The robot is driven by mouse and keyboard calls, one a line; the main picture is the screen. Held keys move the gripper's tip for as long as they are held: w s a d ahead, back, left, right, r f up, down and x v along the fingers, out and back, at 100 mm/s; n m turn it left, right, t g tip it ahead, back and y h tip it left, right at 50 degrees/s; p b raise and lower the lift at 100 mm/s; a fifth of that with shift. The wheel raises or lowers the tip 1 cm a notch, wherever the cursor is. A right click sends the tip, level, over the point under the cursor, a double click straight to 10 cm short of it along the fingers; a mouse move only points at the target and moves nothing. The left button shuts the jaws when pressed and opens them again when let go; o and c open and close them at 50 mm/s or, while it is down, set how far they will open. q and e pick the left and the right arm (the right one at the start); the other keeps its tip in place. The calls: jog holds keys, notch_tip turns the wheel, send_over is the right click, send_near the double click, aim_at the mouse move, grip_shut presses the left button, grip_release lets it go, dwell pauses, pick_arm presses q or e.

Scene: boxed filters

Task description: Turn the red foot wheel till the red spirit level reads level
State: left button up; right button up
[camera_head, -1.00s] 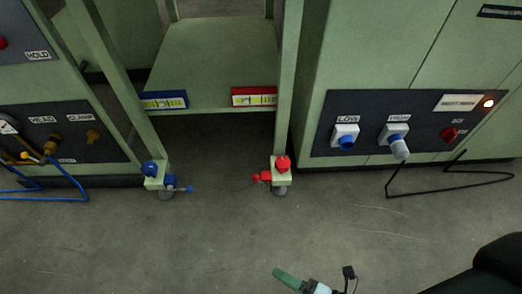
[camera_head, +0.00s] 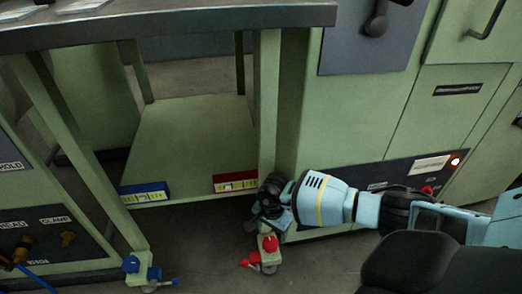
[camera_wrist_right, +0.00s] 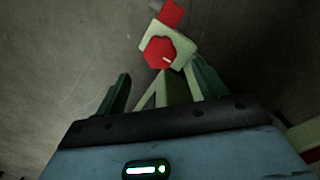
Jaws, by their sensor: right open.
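The red foot wheel (camera_head: 268,243) sits on the foot of the bench's right leg. In the right wrist view the red foot wheel (camera_wrist_right: 160,52) is a knob with a pale mark, just beyond my fingertips and between their lines. My right gripper (camera_head: 274,215) is at the leg above the wheel; its open fingers (camera_wrist_right: 160,88) show empty in the wrist view. The red spirit level (camera_head: 235,186) lies on the front edge of the lower shelf; its bubble is too small to read. My left gripper is not in view.
A red lever (camera_head: 252,260) juts left beside the red wheel. A blue spirit level (camera_head: 145,194) is on the shelf's left, above a blue foot wheel (camera_head: 131,264). A green cabinet (camera_head: 365,120) stands close right of the leg. The floor between the legs is clear.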

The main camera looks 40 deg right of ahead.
aim_at(270, 242)
jog(key=shift+d+f, duration=0.1)
jog(key=shift+f, duration=0.15)
jog(key=shift+f+b, duration=1.8)
jog(key=shift+f, duration=1.8)
jog(key=c, duration=1)
